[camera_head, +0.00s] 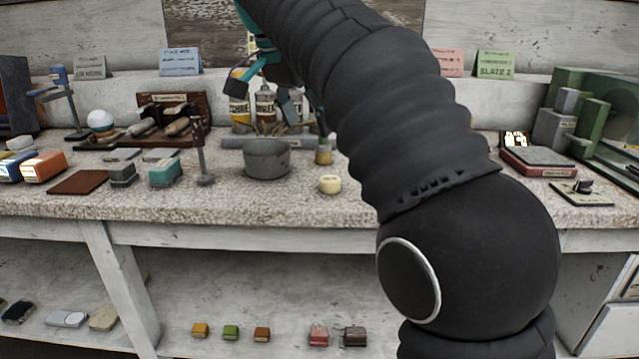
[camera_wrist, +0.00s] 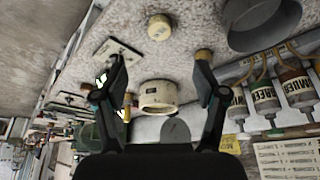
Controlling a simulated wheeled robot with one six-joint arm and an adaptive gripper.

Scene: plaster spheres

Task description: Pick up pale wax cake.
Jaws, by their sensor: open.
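The pale wax cake (camera_head: 330,184) is a small, round, cream-coloured block on the speckled bench top, just right of the grey pot (camera_head: 267,160). In the wrist view the cake (camera_wrist: 159,27) lies near the top middle, beyond the fingertips and roughly in line with the gap between them. The cake is clear of both fingers.
Bottles (camera_head: 264,103) stand behind the pot. A small yellowish jar (camera_head: 323,153) stands behind the cake. A cream ring-shaped object (camera_wrist: 158,96) shows between the fingers in the wrist view. My arm hides part of the bench right of the cake. Bench in front of the cake is clear.

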